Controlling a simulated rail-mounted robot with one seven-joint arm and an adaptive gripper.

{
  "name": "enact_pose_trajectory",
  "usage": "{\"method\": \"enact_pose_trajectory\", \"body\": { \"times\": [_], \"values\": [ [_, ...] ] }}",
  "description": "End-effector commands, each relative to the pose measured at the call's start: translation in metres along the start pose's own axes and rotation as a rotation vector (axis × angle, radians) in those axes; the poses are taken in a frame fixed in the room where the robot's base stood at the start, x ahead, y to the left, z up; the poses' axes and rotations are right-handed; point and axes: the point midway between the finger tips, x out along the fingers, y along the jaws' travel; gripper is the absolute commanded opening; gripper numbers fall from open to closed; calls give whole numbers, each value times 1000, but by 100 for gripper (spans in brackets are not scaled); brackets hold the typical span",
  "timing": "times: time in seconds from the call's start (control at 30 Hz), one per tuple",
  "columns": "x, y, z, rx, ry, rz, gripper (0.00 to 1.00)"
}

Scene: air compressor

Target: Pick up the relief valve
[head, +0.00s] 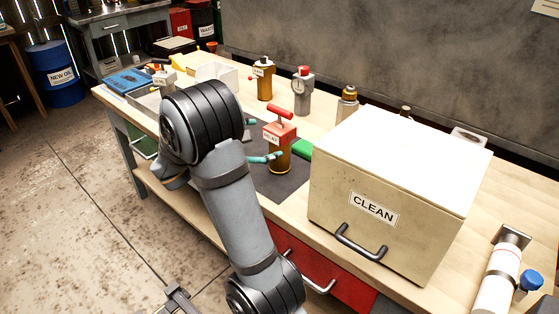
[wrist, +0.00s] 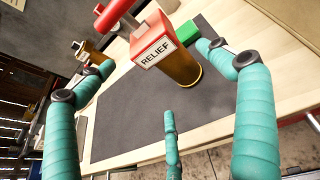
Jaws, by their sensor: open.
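The relief valve (head: 281,152) stands upright on a dark mat (head: 283,186) on the bench. It has a brass cylinder body, a red block top labelled RELIEF and a red T-handle. In the wrist view the valve (wrist: 181,66) is ahead of my gripper (wrist: 155,57), between the left and right teal fingers near their tips. My gripper is open and holds nothing. In the head view teal fingertips show just left of the valve, and my arm hides most of the gripper. I cannot tell whether any finger touches the valve.
A large box labelled CLEAN (head: 400,175) stands close on the right. A green block (head: 302,148) lies beside the valve. Behind are another brass valve (head: 264,80) and a grey part with a red top (head: 303,92). A blue tray (head: 127,80) is at the far left.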

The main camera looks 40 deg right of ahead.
Motion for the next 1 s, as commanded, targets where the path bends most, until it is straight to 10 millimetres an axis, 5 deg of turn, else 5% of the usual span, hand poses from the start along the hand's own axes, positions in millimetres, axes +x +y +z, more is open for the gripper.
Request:
{"method": "enact_pose_trajectory", "body": {
  "times": [0.8,1.0],
  "values": [
    [100,-3,0,-1,-3,-1,92],
    [102,-2,0,-2,-3,1,92]
  ]
}}
